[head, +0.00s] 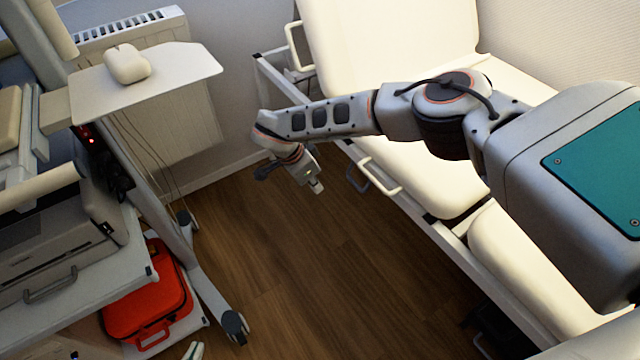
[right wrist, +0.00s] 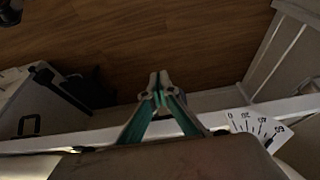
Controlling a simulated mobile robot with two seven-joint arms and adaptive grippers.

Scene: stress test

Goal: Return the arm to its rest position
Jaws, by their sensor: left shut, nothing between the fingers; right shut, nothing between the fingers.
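My right arm reaches in from the right in the head view, over the pale treatment couch (head: 425,190). Its gripper (head: 317,186) hangs over the floor just left of the couch, pointing down. In the right wrist view the right gripper's fingertips (right wrist: 160,88) meet, with nothing between them. Only the pale tips of my left gripper (head: 194,350) show at the bottom edge of the head view, close together and empty, near the red case. The rest of the left arm is out of view.
A trolley at the left carries a small tray (head: 195,66) with a white device (head: 126,63). Its wheeled leg (head: 215,305) and a red case (head: 148,300) stand low. A couch side handle (head: 372,178) juts out near my right gripper. The wooden floor (head: 310,265) between is clear.

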